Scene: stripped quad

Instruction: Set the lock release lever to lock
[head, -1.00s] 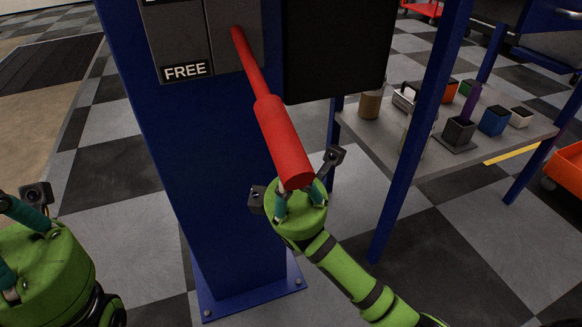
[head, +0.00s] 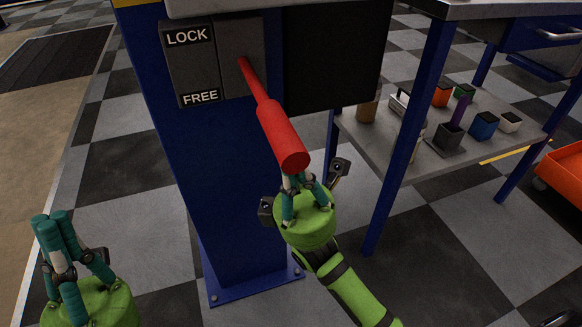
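The lock release lever (head: 282,136) is red, with a thin shaft and thick handle. It comes out of a dark grey plate (head: 239,40) beside a label plate reading LOCK (head: 187,36) above and FREE (head: 200,97) below. The handle slants down and right, its end below the FREE label. My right gripper (head: 299,178) is at the handle's lower end, fingers pointing up at it; the handle hides the fingertips, so its grip is unclear. My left gripper (head: 64,228) is at lower left, away from the lever, fingers up and close together, with nothing visible between them.
A blue post (head: 235,210) carries the plates, with a black panel (head: 335,60) to their right. A blue-legged table (head: 415,120) stands at right, with several small containers on its lower shelf (head: 375,137). An orange bin (head: 563,175) is at the right edge. Checkered floor lies open at left.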

